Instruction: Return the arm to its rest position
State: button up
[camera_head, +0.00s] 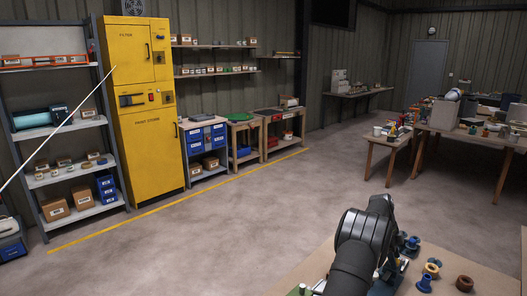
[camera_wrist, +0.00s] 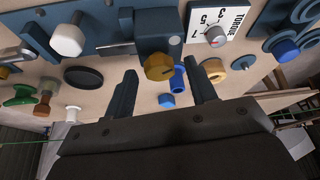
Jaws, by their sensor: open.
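In the head view my dark arm rises at the lower right over the bench (camera_head: 448,262), and the arm hides my gripper there.
Near the gripper are a white hex knob (camera_wrist: 67,40), a dial marked with numbers (camera_wrist: 215,37), a blue cap (camera_wrist: 166,100) and a black disc (camera_wrist: 83,76). In the head view, a yellow cabinet (camera_head: 145,120) and shelves stand far off across open floor (camera_head: 220,230).

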jog(key=n+t, duration=0.1)
jog(key=n, duration=0.3)
jog(key=shift+s+n+t+h, duration=0.15)
jog(key=shift+n+t+h, duration=0.15)
jog(key=shift+t+h, duration=0.1)
jog(key=n+t, duration=0.1)
jog(key=n, duration=0.3)
jog(key=shift+s+n+t, duration=0.15)
jog(key=shift+n+t, duration=0.15)
jog(key=shift+t, duration=0.1)
jog(key=n+t, duration=0.1)
jog(key=n, duration=0.2)
jog(key=shift+s+n+y, duration=0.1)
jog(key=shift+n+y, duration=0.2)
jog(key=shift+n, duration=0.1)
jog(key=shift+d+n+t+y, duration=0.1)
jog(key=shift+n+t+y, duration=0.55)
jog(key=shift+n, duration=0.95)
jog(key=shift+n, duration=0.3)
jog(key=shift+c, duration=0.3)
